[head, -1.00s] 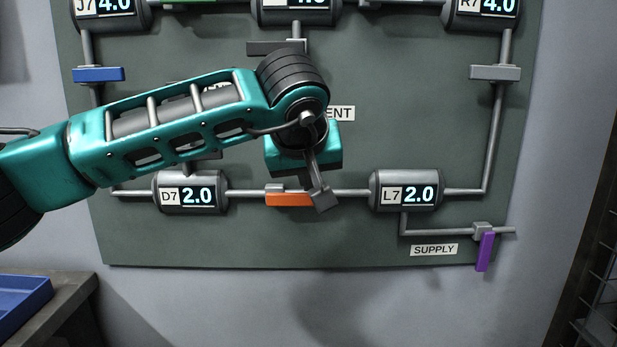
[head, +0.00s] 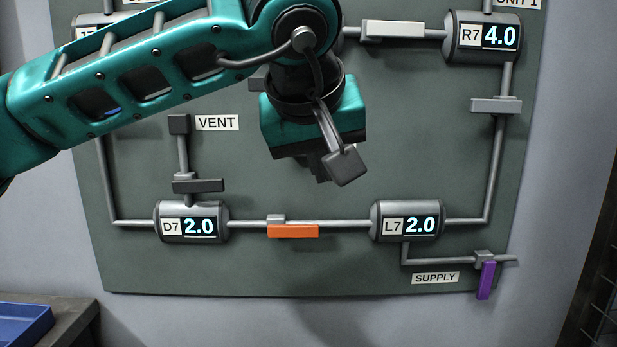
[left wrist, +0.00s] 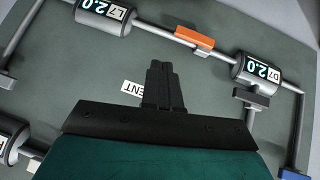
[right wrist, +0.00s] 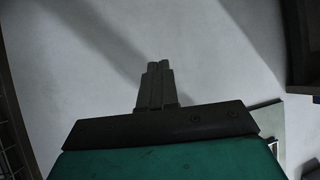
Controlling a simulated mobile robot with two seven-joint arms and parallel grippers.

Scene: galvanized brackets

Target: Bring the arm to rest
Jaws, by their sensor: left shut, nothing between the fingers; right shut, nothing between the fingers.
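My left arm (head: 160,65) comes in from the left in the head view, in front of the dark green panel (head: 350,270). My left gripper (head: 322,175) hangs above the orange handle (head: 293,231), apart from it. In the left wrist view the left gripper (left wrist: 162,65) is shut and empty, with the orange handle (left wrist: 194,38) beyond its tips. My right gripper (right wrist: 158,65) is shut and empty in the right wrist view, facing a bare grey wall or floor. The right arm is not in the head view.
The panel carries tanks D7 (head: 190,222), L7 (head: 407,221) and R7 (head: 483,38), joined by pipes. A purple handle (head: 486,281) hangs at the SUPPLY pipe. A blue tray (head: 22,325) sits on a bench at the lower left. Dark shelving (head: 595,290) stands at the right.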

